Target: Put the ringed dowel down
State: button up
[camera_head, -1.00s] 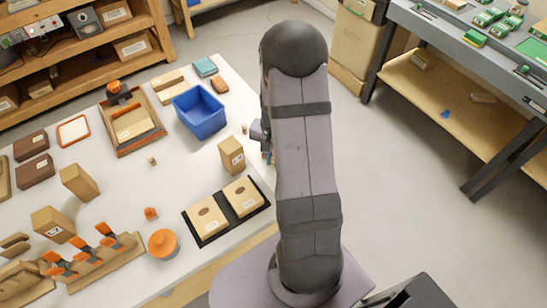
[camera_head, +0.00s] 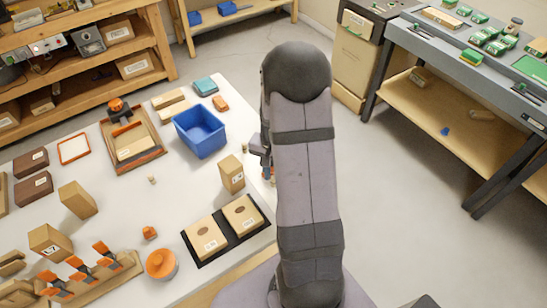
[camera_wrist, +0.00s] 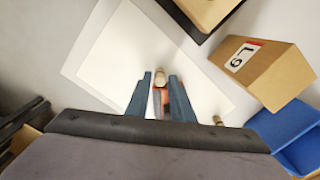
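My gripper (camera_wrist: 160,95) shows in the wrist view with two blue-grey fingers, one on each side of a light wooden dowel (camera_wrist: 161,76). The fingers appear shut on it. A reddish-orange band shows lower between the fingers; the dowel's lower part is hidden. In the head view my gripper (camera_head: 267,172) is mostly hidden behind my arm, at the bench's right edge. Another small dowel (camera_wrist: 218,120) stands right of the fingers in the wrist view.
A tan box (camera_head: 231,174) with a number label stands left of my gripper. A blue bin (camera_head: 200,131) is farther back. A black tray (camera_head: 194,262) with two wooden blocks lies nearer. A small peg (camera_head: 152,180) stands mid-bench, with open surface around it.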

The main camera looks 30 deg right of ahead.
notch_tip(320, 180, up, 10)
jog(key=b, duration=0.1)
jog(key=s+a+f+n, duration=0.1)
jog(key=s+a+n, duration=1)
jog(key=a, duration=0.5)
jog(key=shift+s+a+f, duration=0.15)
jog(key=shift+s+f, duration=0.1)
jog(key=shift+s, duration=0.1)
jog(key=shift+o, duration=0.2)
jog(key=shift+s+a, duration=0.1)
jog(key=shift+s, duration=0.05)
jog(key=o, duration=0.3)
jog(key=shift+o, duration=0.2)
